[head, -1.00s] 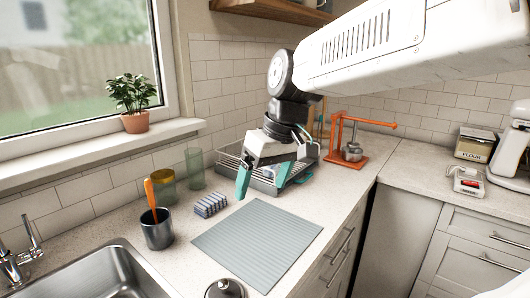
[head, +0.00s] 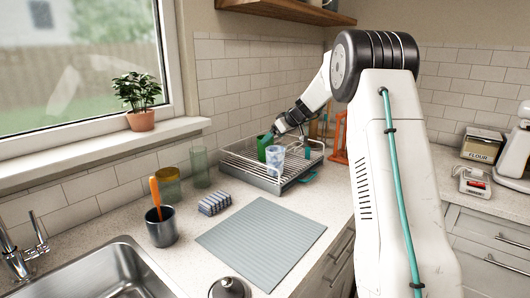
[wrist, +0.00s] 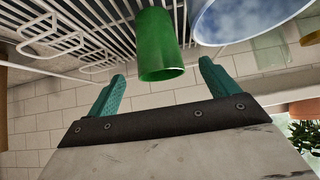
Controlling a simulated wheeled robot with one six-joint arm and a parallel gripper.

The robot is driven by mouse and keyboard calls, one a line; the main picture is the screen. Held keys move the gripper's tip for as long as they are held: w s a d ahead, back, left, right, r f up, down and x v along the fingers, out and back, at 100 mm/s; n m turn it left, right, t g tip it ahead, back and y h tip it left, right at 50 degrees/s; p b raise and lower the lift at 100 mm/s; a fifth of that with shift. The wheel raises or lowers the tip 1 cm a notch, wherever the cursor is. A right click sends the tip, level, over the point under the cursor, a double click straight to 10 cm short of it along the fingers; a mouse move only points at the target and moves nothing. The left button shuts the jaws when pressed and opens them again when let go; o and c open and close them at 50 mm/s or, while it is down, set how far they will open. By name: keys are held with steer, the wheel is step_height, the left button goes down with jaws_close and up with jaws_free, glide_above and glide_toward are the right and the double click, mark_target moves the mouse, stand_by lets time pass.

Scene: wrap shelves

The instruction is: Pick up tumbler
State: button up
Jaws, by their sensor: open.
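A green tumbler (head: 262,147) stands in the dish rack at the back of the counter. My gripper (head: 271,137) is at the rack, close to the green tumbler, partly hidden at this angle. In the wrist view my gripper (wrist: 162,72) is open, its two teal fingers apart and empty. There the green tumbler (wrist: 161,48) appears just beyond and between the fingertips; I cannot tell whether they touch it.
The dish rack (head: 262,184) has wire bars around the cups. Clear green (head: 200,167) and amber (head: 168,184) glasses stand by the wall. An orange stand (head: 339,140) is right of the rack.

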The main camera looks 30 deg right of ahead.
mark_target(261, 149)
steer(key=x, duration=0.7)
steer(key=shift+w+r, duration=0.1)
steer(key=shift+r, duration=0.05)
steer(key=c, duration=1.1)
